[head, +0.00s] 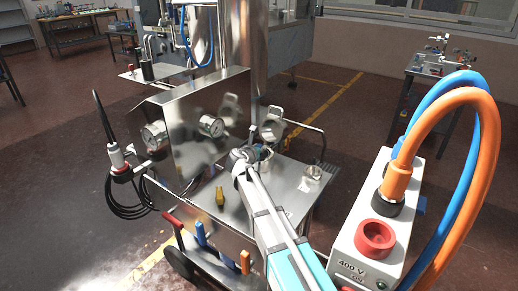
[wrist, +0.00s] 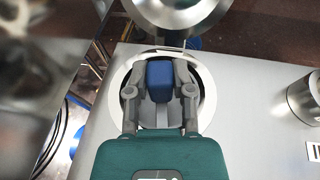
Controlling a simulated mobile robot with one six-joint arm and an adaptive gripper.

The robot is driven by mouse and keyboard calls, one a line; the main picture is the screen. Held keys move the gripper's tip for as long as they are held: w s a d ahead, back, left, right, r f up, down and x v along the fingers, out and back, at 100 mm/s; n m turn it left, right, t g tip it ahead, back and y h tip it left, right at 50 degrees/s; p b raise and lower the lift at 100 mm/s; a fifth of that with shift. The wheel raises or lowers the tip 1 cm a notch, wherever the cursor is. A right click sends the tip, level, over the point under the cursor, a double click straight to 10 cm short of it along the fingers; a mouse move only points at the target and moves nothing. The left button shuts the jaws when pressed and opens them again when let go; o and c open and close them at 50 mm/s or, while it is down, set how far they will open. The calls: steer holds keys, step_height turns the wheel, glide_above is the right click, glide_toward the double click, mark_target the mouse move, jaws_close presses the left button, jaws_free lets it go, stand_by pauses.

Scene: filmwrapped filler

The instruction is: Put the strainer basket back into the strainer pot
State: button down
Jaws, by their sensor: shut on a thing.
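My gripper (wrist: 158,88) is shut on a blue block-like grip (wrist: 159,70), which looks like the handle of the strainer basket. The basket's body is mostly hidden beneath the fingers. The fingers and the blue grip are over the round opening of the strainer pot, whose pale rim (wrist: 207,98) circles them in the wrist view. How deep the basket sits cannot be told. In the head view my gripper (head: 246,158) is at the pot (head: 266,160), partly hiding it. A round metal lid (wrist: 180,12) stands open beyond the pot.
A short metal cylinder (head: 312,173) stands right of the pot on the steel top, also in the wrist view (wrist: 302,100). A yellow object (head: 220,197) lies near the front. A steel panel with gauges (head: 211,125) rises at left. A control box (head: 368,235) with cables is at right.

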stand_by(0.5)
steer(key=shift+c, duration=2)
jaws_free()
step_height(320, 180, up, 10)
steer(key=p, duration=1)
steer(key=shift+r, duration=0.1)
